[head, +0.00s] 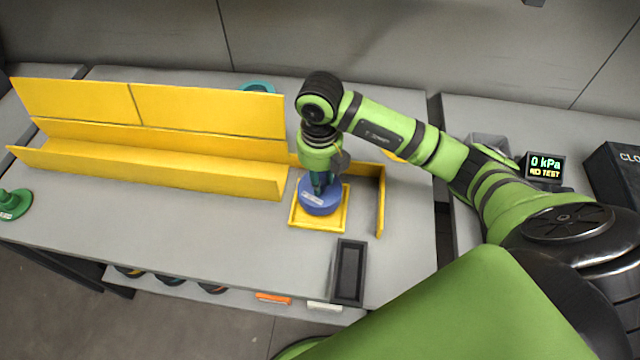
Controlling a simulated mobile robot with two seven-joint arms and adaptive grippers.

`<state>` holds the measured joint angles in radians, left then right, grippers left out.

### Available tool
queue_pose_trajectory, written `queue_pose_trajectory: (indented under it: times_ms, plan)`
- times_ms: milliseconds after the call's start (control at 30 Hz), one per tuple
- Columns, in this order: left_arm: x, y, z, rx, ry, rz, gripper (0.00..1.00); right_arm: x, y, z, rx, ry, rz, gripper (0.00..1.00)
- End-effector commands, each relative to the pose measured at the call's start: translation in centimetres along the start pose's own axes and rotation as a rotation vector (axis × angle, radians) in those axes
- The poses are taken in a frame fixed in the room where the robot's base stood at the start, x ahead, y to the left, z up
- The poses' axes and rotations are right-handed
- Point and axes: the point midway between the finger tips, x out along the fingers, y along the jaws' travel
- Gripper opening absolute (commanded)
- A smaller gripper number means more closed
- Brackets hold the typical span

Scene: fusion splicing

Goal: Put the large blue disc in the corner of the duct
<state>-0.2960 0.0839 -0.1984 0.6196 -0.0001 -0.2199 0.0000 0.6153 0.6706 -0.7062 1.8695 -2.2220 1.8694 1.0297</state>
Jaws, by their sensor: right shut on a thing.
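The large blue disc (320,207) is at the yellow square corner piece of the duct (333,222), inside or just above its frame; I cannot tell whether it touches the floor of it. My right gripper (320,188) points down and is shut on the disc's upper part. My arm and wrist hide the back of the corner piece. The long yellow duct (160,165) runs left from the corner. My left gripper is not in view.
A dark open tray (348,272) lies in front of the corner. A green disc with a knob (14,204) sits at the far left. A teal ring (257,87) is partly hidden behind the duct. A display (544,167) reads 0 kPa at right. The table front-left is clear.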

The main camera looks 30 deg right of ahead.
Motion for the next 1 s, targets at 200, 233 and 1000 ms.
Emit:
queue_pose_trajectory:
  times_ms: [200, 233, 1000]
  plan:
    - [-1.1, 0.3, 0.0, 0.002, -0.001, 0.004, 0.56, 2.7, 0.0, -0.1, 0.002, 0.004, -0.001, 0.0]
    - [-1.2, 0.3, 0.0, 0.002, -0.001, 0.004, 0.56, 3.1, 0.0, 0.0, 0.003, 0.003, -0.001, 0.0]
    - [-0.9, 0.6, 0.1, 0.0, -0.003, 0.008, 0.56, 4.3, 0.0, 0.0, 0.001, 0.0, 0.0, 0.53]
